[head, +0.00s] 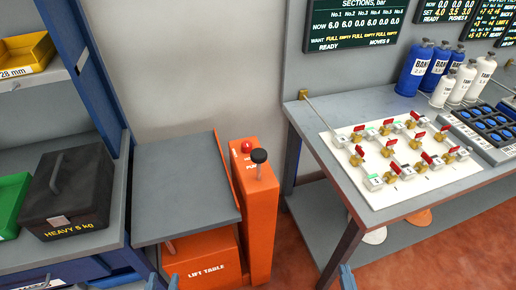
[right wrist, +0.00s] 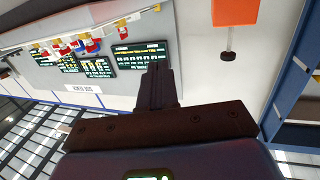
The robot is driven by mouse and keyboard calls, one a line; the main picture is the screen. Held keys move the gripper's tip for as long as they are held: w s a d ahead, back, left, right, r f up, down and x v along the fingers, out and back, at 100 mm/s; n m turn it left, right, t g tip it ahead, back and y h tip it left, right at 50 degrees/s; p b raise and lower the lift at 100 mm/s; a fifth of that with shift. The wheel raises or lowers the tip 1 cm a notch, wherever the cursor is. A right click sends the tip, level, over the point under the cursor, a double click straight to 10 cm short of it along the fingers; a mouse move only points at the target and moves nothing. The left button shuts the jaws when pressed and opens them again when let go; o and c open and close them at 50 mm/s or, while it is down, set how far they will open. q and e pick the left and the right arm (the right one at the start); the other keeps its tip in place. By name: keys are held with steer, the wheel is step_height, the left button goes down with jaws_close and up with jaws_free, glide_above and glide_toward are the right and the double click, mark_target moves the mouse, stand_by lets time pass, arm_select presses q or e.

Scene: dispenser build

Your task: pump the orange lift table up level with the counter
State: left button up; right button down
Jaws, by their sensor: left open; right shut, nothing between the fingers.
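The orange lift table (head: 205,268) stands between the blue shelving and the valve bench, with a flat grey top (head: 182,195). Its top looks close in height to the grey counter (head: 112,225) at its left; I cannot tell whether they are exactly level. On its orange column (head: 262,205) are a black pump knob (head: 259,156) and a red button (head: 246,146). The column (right wrist: 235,12) and knob (right wrist: 228,56) also show in the right wrist view, apart from my right gripper (right wrist: 157,88). That gripper (head: 347,278) is shut and empty. My left gripper (head: 163,281) is open at the bottom edge.
A black heavy box (head: 70,190) and a green bin (head: 12,205) stand on the left counter. A yellow bin (head: 25,55) is above. The right bench (head: 325,195) carries a white valve board and several bottles. Red floor shows between.

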steer(key=w+a+r+n+g+y+p, duration=0.1)
steer(key=w+a+r+p, duration=0.2)
steer(key=w, duration=0.4)
steer(key=w+a+r+n+y+p, duration=0.15)
steer(key=w+p, duration=0.25)
steer(key=w, duration=0.4)
steer(key=w+a+r+g+p, duration=0.1)
steer(key=w+a+p, duration=0.25)
steer(key=w, duration=0.35)
steer(key=w+a+r+n+g+p, duration=0.25)
steer(key=w+a+r+p, duration=0.55)
steer(key=w+a+r, duration=0.45)
steer(key=s+a+r+n+g+h+p, duration=0.1)
steer(key=r+g, duration=0.5)
steer(key=g, duration=0.8)
steer(key=s+n+h+p, duration=0.1)
steer(key=s+h+p, duration=0.1)
steer(key=s+p, duration=0.1)
steer(key=shift+s+a+h+p, duration=0.15)
steer(key=shift+s+h+p, duration=0.2)
steer(key=shift+s, duration=0.05)
